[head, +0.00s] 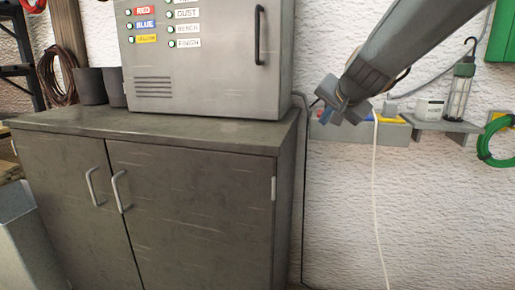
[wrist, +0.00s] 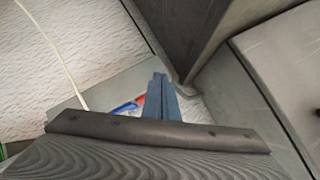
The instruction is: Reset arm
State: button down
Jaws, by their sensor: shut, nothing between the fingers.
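My gripper (head: 328,114) is at the end of my arm, which comes in from the upper right in the head view. It hangs in front of the white wall, right of the grey control box (head: 205,60) and beyond the cabinet's right edge. In the wrist view its two blue-grey fingers (wrist: 160,88) lie together, with nothing between them. The box has a black handle and labels reading RED, BLUE, YELLOW, BENCH and FINISH, among others. No contact between the gripper and the box shows.
The box stands on a grey two-door cabinet (head: 190,190). A wall shelf (head: 445,125) on the right holds a small white box (head: 428,109) and a caged lamp (head: 460,88). A white cord (head: 376,190) hangs below my arm. A green coil (head: 496,143) is at far right.

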jog(key=s+a+f+n+g, duration=0.3)
jog(key=s+f, duration=0.3)
jog(key=s, duration=0.3)
jog(key=s+a+f+n+g+y, duration=0.1)
jog(key=s+a+f+n+g, duration=0.15)
jog(key=s+f, duration=0.5)
jog(key=s+a+f+n+g, duration=0.2)
jog(key=s+a+f+g, duration=0.15)
jog(key=s, duration=0.65)
jog(key=s+d+f+n+g+h+p, duration=0.1)
jog(key=s+d+f+n+g, duration=0.2)
jog(key=s, duration=0.7)
jog(key=d+r+m+p, duration=0.2)
jog(key=d+r+p, duration=0.3)
jog(key=p, duration=0.7)
jog(key=shift+w+d+r+m+t+h+p, duration=0.2)
jog(key=shift+d+r+m+t+h+p, duration=0.15)
jog(key=shift+d+r+t+h, duration=0.1)
